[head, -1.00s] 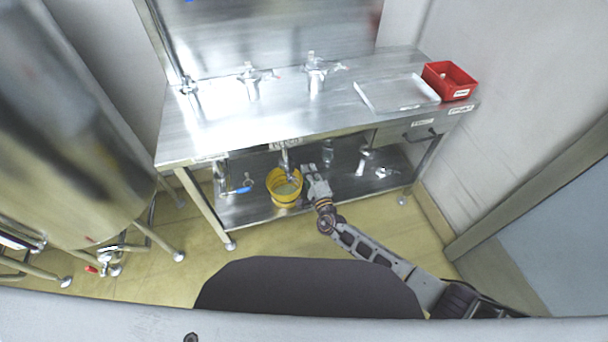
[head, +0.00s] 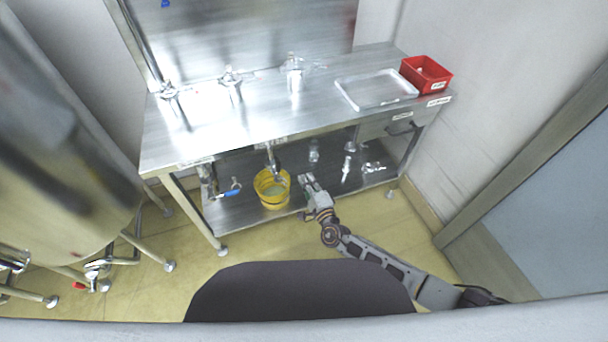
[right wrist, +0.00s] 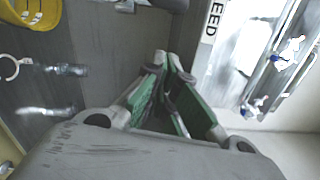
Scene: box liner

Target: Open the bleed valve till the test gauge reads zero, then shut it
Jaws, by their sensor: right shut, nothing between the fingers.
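The bleed valve appears to be the metal spout and fitting (head: 272,158) below the bench's front edge, above a yellow bucket (head: 265,198) holding some liquid. Its handle is too small to make out. My right gripper (head: 306,180) is to the right of the bucket, below the bench top, apart from the fitting. In the right wrist view its green-padded fingers (right wrist: 165,72) meet at the tips with nothing between them. A label ending in "EED" (right wrist: 212,22) shows beside them. I cannot make out the test gauge or its reading. My left gripper is out of view.
The steel bench (head: 215,130) carries several metal fittings, a clear tray (head: 352,98) and a red bin (head: 426,75). A blue-handled valve (head: 232,193) is left of the bucket. More fittings stand on the lower shelf (head: 235,212). A large tank (head: 60,150) stands left.

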